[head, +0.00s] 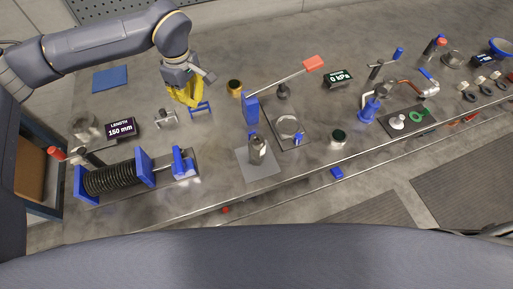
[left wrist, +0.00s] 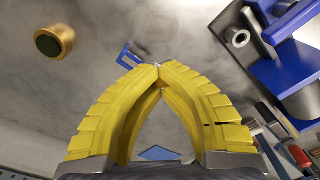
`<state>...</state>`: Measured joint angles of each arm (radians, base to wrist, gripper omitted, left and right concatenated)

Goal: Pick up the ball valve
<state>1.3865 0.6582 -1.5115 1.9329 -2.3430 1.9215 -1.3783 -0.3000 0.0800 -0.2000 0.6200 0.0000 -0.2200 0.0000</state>
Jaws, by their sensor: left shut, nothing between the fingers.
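My left gripper (head: 187,97) has yellow ribbed fingers and hangs over the left part of the metal bench, next to a small blue stand (head: 201,108). In the left wrist view its fingertips (left wrist: 160,68) meet, with nothing held between them. The blue stand (left wrist: 127,59) shows just beyond the tips there. I cannot tell for sure which thing is the ball valve. A small silver fitting (head: 166,118) lies left of the gripper, and a metal piece with a blue-tipped lever (head: 377,70) stands far to the right. My right gripper is not in view.
A brass cup (head: 235,86) stands right of the gripper. A blue post with a red-ended lever (head: 251,108) is farther right. A spring rig (head: 116,179) and a length display (head: 121,128) are at the left. A blue mat (head: 110,78) lies flat behind.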

